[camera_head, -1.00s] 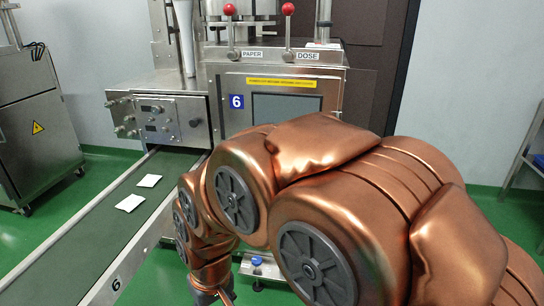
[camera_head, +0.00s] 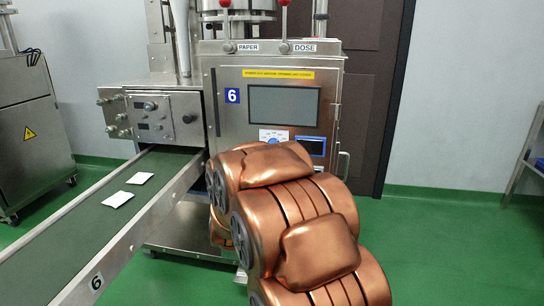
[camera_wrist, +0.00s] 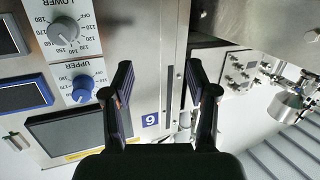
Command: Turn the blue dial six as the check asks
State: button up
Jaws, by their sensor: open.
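Machine six carries a blue number 6 sign (camera_head: 232,96), which also shows in the wrist view (camera_wrist: 149,121). The blue dial (camera_wrist: 82,88) is a round knob on a white scale plate marked UPPER, left of my gripper in the wrist view. A grey dial (camera_wrist: 63,31) marked LOWER is above it in that view. In the head view, the white dial plate (camera_head: 273,135) is just above my arm, its lower part covered. My gripper (camera_wrist: 160,80) is open and empty, with its fingers apart from the blue dial. My arm hides my gripper in the head view.
A dark screen (camera_head: 284,106) is above the dial plate, and a small blue-framed display (camera_head: 310,145) is beside it. Red-knobbed PAPER (camera_head: 226,5) and DOSE levers stand above. A conveyor (camera_head: 65,225) with two white packets runs at left. Green floor is free at right.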

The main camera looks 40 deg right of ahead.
jog(key=s+d+r+m+h+b, duration=0.1)
jog(key=s+d+r+h+b, duration=0.1)
jog(key=s+d+h, duration=0.3)
jog(key=d+r+m+h+b, duration=0.1)
jog(key=d+r+m+h, duration=0.1)
jog(key=d+r+h, duration=0.3)
jog(key=shift+y, duration=0.7)
jog(key=shift+w+d+r+b, duration=0.1)
jog(key=shift+w+d+b, duration=0.5)
jog(key=shift+d, duration=0.5)
jog(key=shift+w+d+r+b, duration=0.1)
jog(key=shift+w+d+b, duration=0.25)
jog(key=shift+w+d, duration=0.6)
jog(key=shift+w+d+r+b, duration=0.1)
jog(key=shift+w+d+b, duration=0.4)
jog(key=shift+d, duration=0.8)
jog(key=shift+t, duration=0.3)
grip_shut()
